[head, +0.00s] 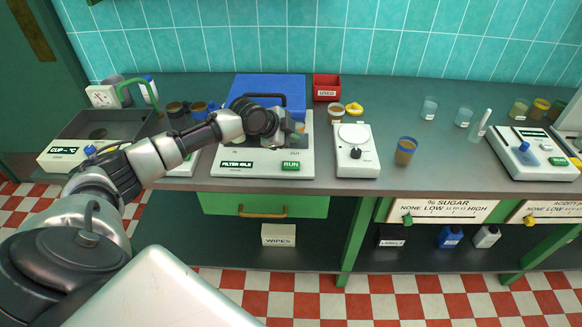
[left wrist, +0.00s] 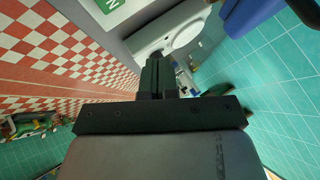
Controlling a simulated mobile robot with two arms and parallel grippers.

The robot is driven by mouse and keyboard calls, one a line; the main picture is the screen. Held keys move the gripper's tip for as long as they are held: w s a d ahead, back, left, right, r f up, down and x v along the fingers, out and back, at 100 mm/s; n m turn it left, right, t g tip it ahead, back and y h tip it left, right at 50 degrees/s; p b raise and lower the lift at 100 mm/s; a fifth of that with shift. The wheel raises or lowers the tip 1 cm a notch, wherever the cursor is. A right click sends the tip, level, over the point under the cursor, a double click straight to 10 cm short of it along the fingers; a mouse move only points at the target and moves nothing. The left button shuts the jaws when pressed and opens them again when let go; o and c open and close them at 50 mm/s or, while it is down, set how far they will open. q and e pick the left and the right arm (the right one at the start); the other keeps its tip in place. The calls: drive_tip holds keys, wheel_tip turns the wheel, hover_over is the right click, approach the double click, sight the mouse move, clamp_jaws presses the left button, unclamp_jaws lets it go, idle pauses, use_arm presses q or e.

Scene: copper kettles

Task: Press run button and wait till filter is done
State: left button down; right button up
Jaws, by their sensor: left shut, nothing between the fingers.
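The filter machine (head: 224,158) is a white unit on the counter, left of centre, with a blue raised part behind it. Its front label reads FILTER-IDLE (head: 237,164). The green RUN button (head: 291,166) is on its front right; in the left wrist view a green piece with a letter N (left wrist: 112,4) shows at the top edge. My left gripper (head: 298,128) is above the machine, behind and above the button, apart from it. Its fingers (left wrist: 157,72) are closed together and empty in the left wrist view. My arm hides part of the machine. My right gripper is not in view.
A red USED bin (head: 327,87) is behind. A CUP device (head: 62,158) is at left.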

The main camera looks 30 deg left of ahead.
use_arm(q)
drive_tip(key=b, duration=0.5)
hover_over(291, 166)
wheel_tip(291, 166, down, 6)
drive_tip(key=shift+f, duration=0.6)
idle(0.3)
idle(0.8)
drive_tip(key=shift+f, duration=0.45)
drive_tip(key=shift+f+b, duration=0.45)
idle(0.6)
drive_tip(key=shift+r+p, duration=0.75)
drive_tip(key=shift+r, duration=0.15)
